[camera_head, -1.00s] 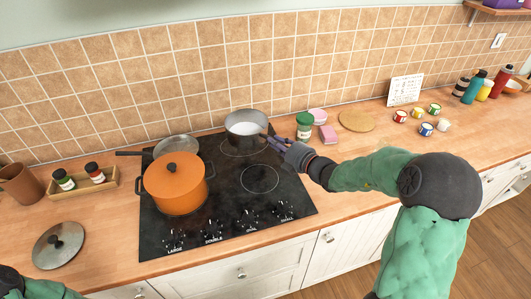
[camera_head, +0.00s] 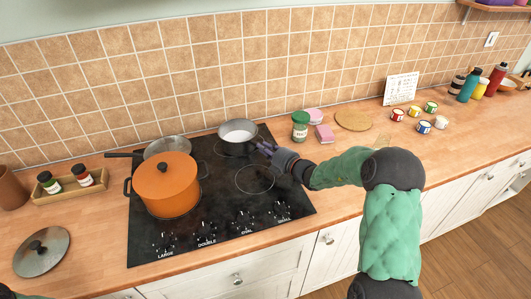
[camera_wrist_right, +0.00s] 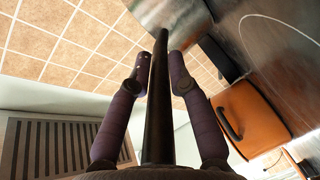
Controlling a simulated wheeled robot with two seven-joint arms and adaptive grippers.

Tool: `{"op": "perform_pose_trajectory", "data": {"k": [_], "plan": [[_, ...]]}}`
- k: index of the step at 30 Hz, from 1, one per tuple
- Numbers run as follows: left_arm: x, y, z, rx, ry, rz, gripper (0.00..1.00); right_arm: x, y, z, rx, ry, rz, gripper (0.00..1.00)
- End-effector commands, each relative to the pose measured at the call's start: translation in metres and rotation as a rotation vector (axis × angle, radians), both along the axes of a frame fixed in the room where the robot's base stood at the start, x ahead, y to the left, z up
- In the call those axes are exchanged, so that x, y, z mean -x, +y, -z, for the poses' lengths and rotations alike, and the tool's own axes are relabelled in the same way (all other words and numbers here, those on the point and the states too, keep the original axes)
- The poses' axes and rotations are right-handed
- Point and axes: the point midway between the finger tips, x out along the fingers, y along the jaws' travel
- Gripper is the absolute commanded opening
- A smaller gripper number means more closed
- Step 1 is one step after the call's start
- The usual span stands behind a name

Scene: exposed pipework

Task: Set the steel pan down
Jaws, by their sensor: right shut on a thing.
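The steel pan (camera_head: 238,133) is at the back right of the black hob, level, over the rear right ring. Its base looks on or very near the glass; I cannot tell contact for sure. My right gripper (camera_head: 268,149) is shut on its handle, to the right of and in front of the pan body. In the right wrist view the dark handle (camera_wrist_right: 157,100) runs between the two fingers of my gripper (camera_wrist_right: 164,75), with part of the steel pan body (camera_wrist_right: 178,16) at the top. My left gripper is out of view.
An orange lidded pot (camera_head: 166,186) stands on the hob (camera_head: 225,215), with another steel pan (camera_head: 168,148) behind it. A green jar (camera_head: 300,127) and pink items (camera_head: 325,134) stand right of the hob. The front right ring (camera_head: 255,178) is clear.

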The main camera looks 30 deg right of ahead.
Motion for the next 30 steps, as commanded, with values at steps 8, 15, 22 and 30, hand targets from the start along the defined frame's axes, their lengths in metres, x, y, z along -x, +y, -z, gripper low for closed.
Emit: {"op": "perform_pose_trajectory", "data": {"k": [8,15,22,30], "plan": [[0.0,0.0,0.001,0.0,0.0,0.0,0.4,-0.001,-0.002,-0.002,0.004,-0.009,0.002,0.0],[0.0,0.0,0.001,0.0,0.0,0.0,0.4,0.0,-0.001,0.0,0.002,-0.003,0.001,0.43],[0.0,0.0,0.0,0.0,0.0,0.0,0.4,0.002,-0.001,0.0,0.002,-0.003,0.001,0.43],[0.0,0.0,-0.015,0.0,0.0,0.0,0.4,0.039,-0.009,-0.008,0.002,-0.002,0.005,0.43]]}}
